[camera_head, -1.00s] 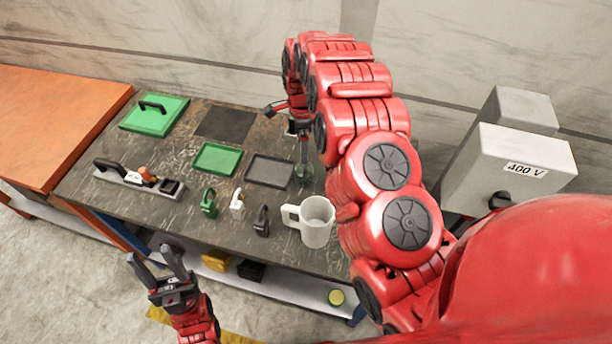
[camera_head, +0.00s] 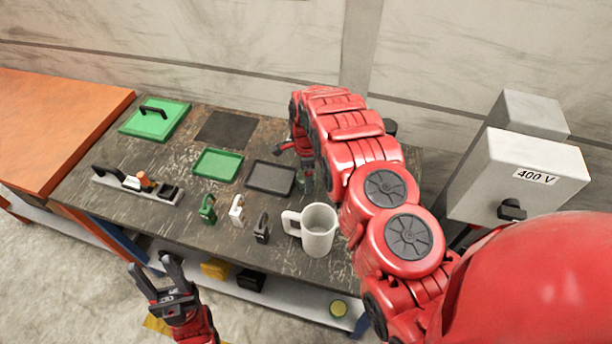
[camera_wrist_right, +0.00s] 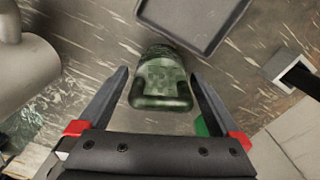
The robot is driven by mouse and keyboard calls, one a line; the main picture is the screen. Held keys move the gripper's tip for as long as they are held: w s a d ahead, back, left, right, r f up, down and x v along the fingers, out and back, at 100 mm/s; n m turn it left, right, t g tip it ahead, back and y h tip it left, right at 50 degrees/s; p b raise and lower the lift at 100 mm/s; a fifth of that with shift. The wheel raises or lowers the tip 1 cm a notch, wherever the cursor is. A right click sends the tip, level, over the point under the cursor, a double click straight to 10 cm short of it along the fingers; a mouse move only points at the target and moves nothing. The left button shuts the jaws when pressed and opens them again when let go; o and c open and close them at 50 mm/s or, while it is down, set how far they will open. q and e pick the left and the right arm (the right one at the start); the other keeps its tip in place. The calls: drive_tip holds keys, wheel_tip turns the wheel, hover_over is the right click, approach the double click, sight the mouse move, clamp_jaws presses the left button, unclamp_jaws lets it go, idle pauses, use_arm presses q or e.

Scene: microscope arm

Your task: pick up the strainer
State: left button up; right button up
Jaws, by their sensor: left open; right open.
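In the right wrist view a dark green, ribbed, glassy piece with a rounded loop at its near end, which looks to be the strainer (camera_wrist_right: 160,80), sits over the worktop. My open right gripper (camera_wrist_right: 158,74) has a finger on each side of it, with a visible gap on both sides. Whether the fingers are down at its height I cannot tell. In the head view my right arm hides most of that spot. My left gripper (camera_head: 151,259) is open and empty, in front of the workbench's near edge.
A white mug (camera_head: 318,230) stands close by on the workbench (camera_head: 120,205). A black tray (camera_head: 271,178), a green tray (camera_head: 217,164) and several small handled pieces lie to the left. A grey 400 V box (camera_head: 525,175) stands right of the bench.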

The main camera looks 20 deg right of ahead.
drive_tip(key=shift+w+f, duration=0.1)
drive_tip(key=shift+f, duration=0.75)
drive_tip(key=c, duration=1.5)
drive_tip(key=shift+r, duration=0.2)
